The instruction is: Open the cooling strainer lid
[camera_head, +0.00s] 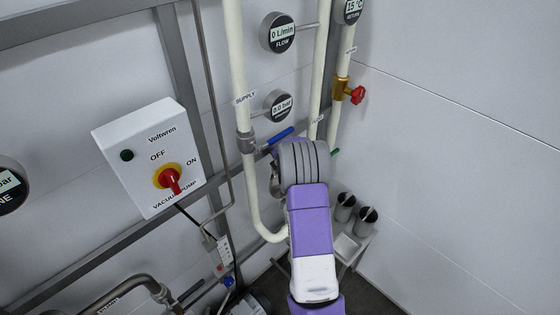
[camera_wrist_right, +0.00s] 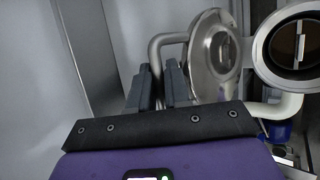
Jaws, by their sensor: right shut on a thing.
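In the right wrist view, the cooling strainer lid (camera_wrist_right: 213,58) is a round, shiny metal disc. It stands swung aside from the strainer body (camera_wrist_right: 262,50), whose round mouth shows open and dark, with a pale upright part inside. My right gripper (camera_wrist_right: 160,77) is at the lid's left side, its dark fingers close together and shut on the lid; the exact contact is hard to see. In the head view, my right arm hides the strainer and the gripper, with only a small metal edge (camera_head: 275,182) showing to the left of the wrist. My left gripper is not in view.
A pale supply pipe (camera_head: 240,90) with a blue-handled valve (camera_head: 281,135) runs close to my wrist. A red valve (camera_head: 357,95) is up to the right. The vacuum pump switch box (camera_head: 150,157) is at left. Two grey cups (camera_head: 345,205) stand at lower right.

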